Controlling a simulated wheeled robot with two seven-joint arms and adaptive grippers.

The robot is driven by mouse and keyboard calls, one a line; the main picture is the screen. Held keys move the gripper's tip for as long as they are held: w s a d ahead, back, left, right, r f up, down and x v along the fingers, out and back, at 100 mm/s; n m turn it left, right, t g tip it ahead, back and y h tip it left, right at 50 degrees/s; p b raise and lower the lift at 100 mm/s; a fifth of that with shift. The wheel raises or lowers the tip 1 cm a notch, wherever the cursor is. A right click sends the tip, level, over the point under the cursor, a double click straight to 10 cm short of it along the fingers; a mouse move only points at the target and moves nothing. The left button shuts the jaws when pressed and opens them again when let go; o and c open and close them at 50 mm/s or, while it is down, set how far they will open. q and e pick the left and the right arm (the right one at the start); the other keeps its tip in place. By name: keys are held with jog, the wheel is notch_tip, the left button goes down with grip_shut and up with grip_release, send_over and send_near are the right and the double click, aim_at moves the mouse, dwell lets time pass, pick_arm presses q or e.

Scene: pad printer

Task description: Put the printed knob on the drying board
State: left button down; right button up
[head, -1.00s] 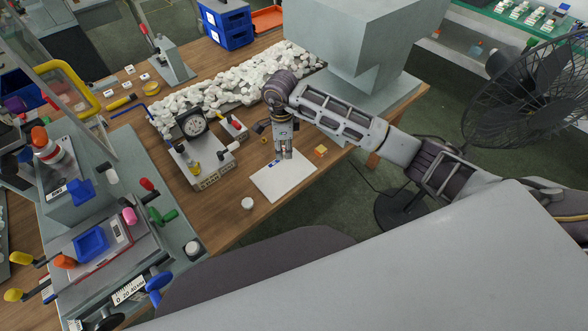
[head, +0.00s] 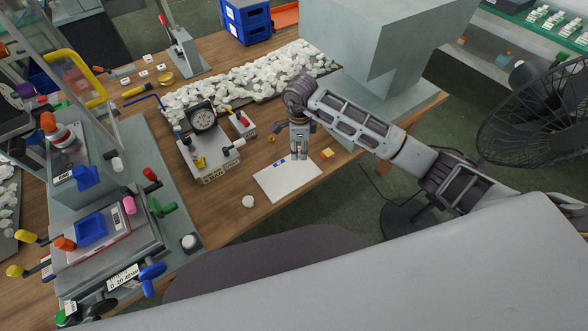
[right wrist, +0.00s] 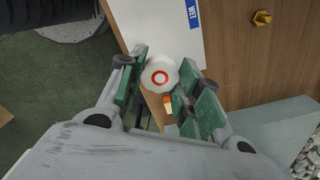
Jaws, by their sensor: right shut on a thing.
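The printed knob (right wrist: 160,75), white with a red ring on top, sits between the green-padded fingers of my right gripper (right wrist: 161,93) in the right wrist view. In the head view my right gripper (head: 299,155) points down over the far right edge of the drying board, and the knob is hard to make out there. The drying board (head: 288,184) is a flat white sheet with a blue label, near the table's front edge. It also shows in the right wrist view (right wrist: 165,28), partly behind the knob. My left gripper is not in view.
A gauge device (head: 207,153) stands at the left, with a heap of white parts (head: 250,85) behind. A brass nut (right wrist: 262,18) lies on the wood.

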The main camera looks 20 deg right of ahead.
send_over(298, 170)
notch_tip(298, 170, down, 4)
jog(key=shift+f+p, duration=0.25)
jog(key=shift+p, duration=0.05)
jog(key=shift+f, duration=2.35)
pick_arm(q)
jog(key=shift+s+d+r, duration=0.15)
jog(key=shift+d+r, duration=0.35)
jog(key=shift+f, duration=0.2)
pick_arm(e)
jog(key=shift+f, duration=0.2)
jog(key=o, duration=0.7)
jog(key=shift+o, duration=0.2)
